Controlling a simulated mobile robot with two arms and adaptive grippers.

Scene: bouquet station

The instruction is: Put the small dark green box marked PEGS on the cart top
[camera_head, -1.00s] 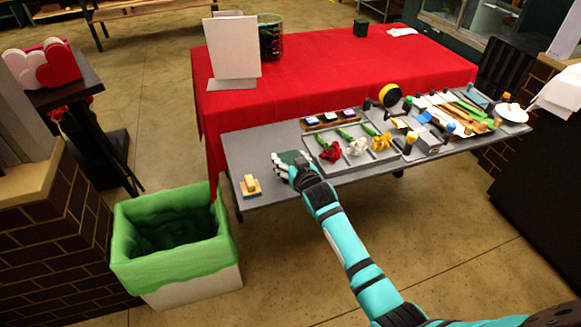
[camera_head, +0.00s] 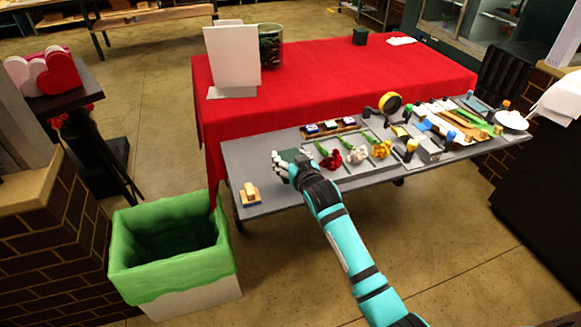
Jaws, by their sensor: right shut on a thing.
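My right gripper (camera_head: 281,165) is over the left part of the grey cart top (camera_head: 245,155), with its arm coming up from the bottom right. It is shut on a small dark green box (camera_head: 294,155). The fingers and hand hide part of the box, and its marking cannot be read. I cannot tell whether the box touches the cart top or is held just above it. My left gripper is not in view.
A sponge-topped block (camera_head: 250,194) lies at the cart's left end. A tray of flowers (camera_head: 352,172) and several tools are to the right. Behind is a red-covered table (camera_head: 330,75) with another dark green box (camera_head: 360,36). A green-lined bin (camera_head: 170,245) stands front left.

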